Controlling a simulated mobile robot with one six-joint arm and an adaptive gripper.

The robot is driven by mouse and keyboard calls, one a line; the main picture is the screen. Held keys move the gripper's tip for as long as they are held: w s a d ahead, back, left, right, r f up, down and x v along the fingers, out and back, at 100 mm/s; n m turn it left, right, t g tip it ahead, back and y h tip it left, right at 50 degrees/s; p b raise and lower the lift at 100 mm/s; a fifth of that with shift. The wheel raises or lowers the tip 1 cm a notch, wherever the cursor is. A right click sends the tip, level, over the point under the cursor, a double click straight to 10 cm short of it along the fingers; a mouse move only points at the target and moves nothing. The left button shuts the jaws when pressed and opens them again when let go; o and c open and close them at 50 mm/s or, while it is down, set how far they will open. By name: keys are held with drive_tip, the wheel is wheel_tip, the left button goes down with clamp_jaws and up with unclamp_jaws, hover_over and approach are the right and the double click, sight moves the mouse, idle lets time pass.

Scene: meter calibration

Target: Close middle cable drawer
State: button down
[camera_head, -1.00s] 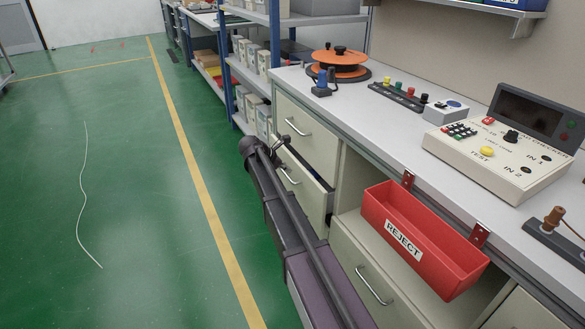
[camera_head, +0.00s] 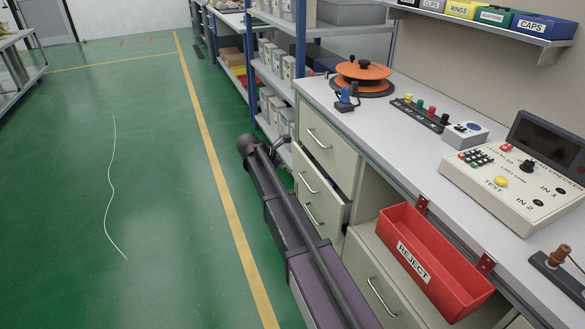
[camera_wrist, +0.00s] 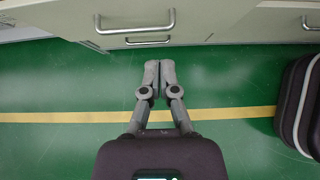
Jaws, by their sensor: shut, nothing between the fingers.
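The middle drawer (camera_head: 329,195) is in the beige cabinet below the workbench, between the top drawer (camera_head: 328,150) and a lower drawer. A dark gap along its upper edge shows it stands slightly out. It has a silver bar handle (camera_head: 308,183). In the wrist view, two bar handles show at the top, the nearer-looking one (camera_wrist: 135,28) above the other (camera_wrist: 148,42); which drawers they belong to is hard to tell. My gripper (camera_wrist: 153,64) is shut and empty, over green floor, apart from the drawer fronts. In the head view my arm partly hides the lower fronts.
A red REJECT bin (camera_head: 430,262) hangs from the bench edge at right. The bench top holds an orange reel (camera_head: 362,75) and a tester (camera_head: 515,185). Blue-post shelving (camera_head: 300,60) stands beyond the cabinet.

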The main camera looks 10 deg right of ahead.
drive_tip(key=shift+a+r, duration=0.15)
drive_tip(key=shift+s, duration=0.1)
drive_tip(key=s+d+f+b, duration=0.1)
drive_tip(key=s+d, duration=0.1)
drive_tip(key=s, duration=0.7)
drive_tip(key=shift+s+f+b, duration=0.2)
drive_tip(key=shift+s+b, duration=0.15)
drive_tip(key=shift+b, duration=0.05)
drive_tip(key=b, duration=0.7)
approach(330, 197)
drive_tip(key=x, duration=0.5)
drive_tip(key=shift+s+a+f, duration=0.2)
drive_tip(key=shift+a+f, duration=0.05)
drive_tip(key=shift+f, duration=0.25)
drive_tip(key=shift+w+d, duration=0.2)
drive_tip(key=shift+d, duration=0.65)
